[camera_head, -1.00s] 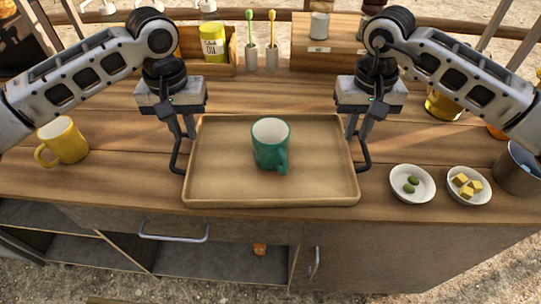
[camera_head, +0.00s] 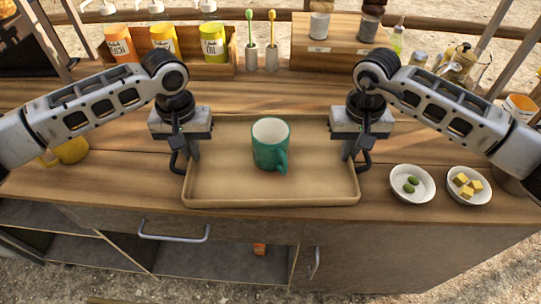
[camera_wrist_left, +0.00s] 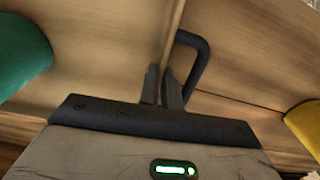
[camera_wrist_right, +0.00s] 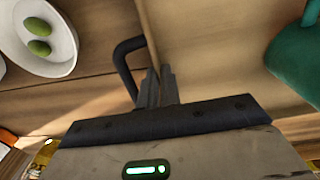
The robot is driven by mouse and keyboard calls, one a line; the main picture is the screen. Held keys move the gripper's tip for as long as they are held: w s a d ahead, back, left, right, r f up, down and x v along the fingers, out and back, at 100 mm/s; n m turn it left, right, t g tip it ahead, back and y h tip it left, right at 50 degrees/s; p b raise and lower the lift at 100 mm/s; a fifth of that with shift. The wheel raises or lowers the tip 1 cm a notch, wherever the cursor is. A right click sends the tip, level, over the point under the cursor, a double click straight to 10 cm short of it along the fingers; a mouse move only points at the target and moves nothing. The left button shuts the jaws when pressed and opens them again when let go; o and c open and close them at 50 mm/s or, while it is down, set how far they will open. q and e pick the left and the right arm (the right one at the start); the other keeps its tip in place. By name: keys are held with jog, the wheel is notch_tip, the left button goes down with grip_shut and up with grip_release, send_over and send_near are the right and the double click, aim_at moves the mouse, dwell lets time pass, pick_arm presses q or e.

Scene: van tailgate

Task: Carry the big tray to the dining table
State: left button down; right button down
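The big tray (camera_head: 230,190) is a tan rectangular tray lying flat on the wooden counter, with black handles at its left and right sides. A green mug (camera_head: 270,146) stands upright on it. My left gripper (camera_head: 192,150) is at the tray's left side; in the left wrist view its fingers (camera_wrist_left: 163,86) are close together with the tray's wall between them, beside the handle (camera_wrist_left: 192,62). My right gripper (camera_head: 347,150) is at the right side; in the right wrist view its fingers (camera_wrist_right: 154,88) close about the wall beside the other handle (camera_wrist_right: 125,65). The dining table is not identifiable.
Bowls with olives (camera_head: 402,194) and yellow cubes (camera_head: 476,198) sit right of the tray. A yellow mug (camera_head: 70,150) is at left, partly behind my arm. Canisters in a wooden rack (camera_head: 190,70), brush cups and a wooden box (camera_head: 340,55) stand at the back. Drawer handles (camera_head: 172,236) front the counter.

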pick_arm(q)
jog(key=shift+r, duration=0.1)
pick_arm(e)
jog(key=shift+r, duration=0.15)
